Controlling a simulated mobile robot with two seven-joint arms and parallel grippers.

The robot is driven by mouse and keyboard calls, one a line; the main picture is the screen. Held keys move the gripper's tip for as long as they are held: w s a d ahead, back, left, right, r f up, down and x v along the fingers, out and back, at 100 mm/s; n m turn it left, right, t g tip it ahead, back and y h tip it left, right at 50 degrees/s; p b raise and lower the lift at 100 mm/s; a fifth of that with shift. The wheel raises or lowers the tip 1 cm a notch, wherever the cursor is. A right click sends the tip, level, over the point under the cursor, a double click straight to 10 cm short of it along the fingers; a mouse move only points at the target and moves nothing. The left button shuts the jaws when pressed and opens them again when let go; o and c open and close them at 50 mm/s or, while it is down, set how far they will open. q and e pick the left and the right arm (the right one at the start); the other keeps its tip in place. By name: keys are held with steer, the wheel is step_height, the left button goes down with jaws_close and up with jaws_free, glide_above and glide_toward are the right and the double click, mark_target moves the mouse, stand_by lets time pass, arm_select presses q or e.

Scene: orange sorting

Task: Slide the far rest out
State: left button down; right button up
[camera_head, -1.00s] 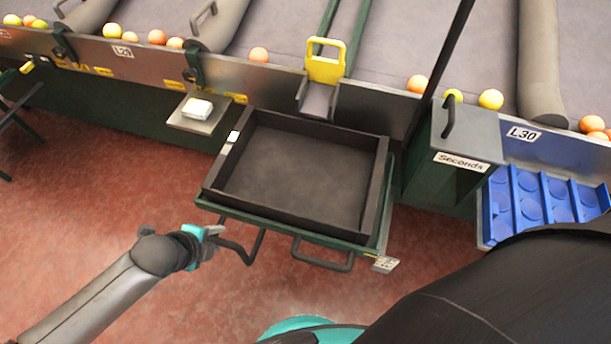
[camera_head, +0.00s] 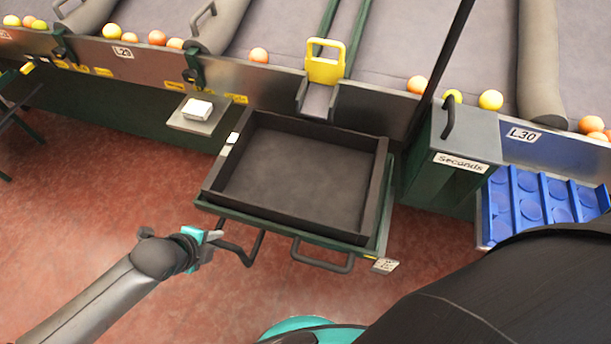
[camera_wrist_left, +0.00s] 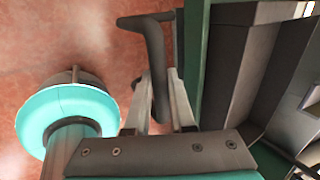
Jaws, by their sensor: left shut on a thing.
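A dark empty tray (camera_head: 378,190) sits on a green frame (camera_head: 285,230) against the conveyor side. A bent dark handle (camera_head: 250,249) sticks out at the frame's left front corner; I take it as the far rest's handle. A second dark handle (camera_head: 322,266) is on the frame's front. My left gripper (camera_head: 216,237) is at the bent handle's outer end. In the left wrist view its fingers (camera_wrist_left: 160,105) are shut on the bent handle (camera_wrist_left: 155,60), one on each side of the bar. My right gripper is not in view.
A Seconds chute (camera_head: 468,140) and a blue tray (camera_head: 540,205) stand at the right. A small shelf with a white block (camera_head: 198,109) is at the left of the tray. Oranges lie on the conveyor behind. The red floor at the left front is clear.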

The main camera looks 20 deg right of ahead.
arm_select(q)
steer(key=s+a+p, duration=0.4)
steer(key=s+a, duration=0.2)
steer(key=s, duration=0.2)
steer(key=shift+s+a+p, duration=0.2)
steer(key=shift+a+p, duration=0.1)
steer(key=shift+p, duration=0.05)
steer(key=c, duration=0.8)
jaws_free()
steer(key=shift+c, duration=0.2)
steer(key=o, duration=0.4)
steer(key=shift+o, duration=0.2)
steer(key=shift+w+d, duration=0.1)
step_height(320, 180, up, 7)
steer(key=p, duration=0.7)
steer(key=shift+p, duration=0.3)
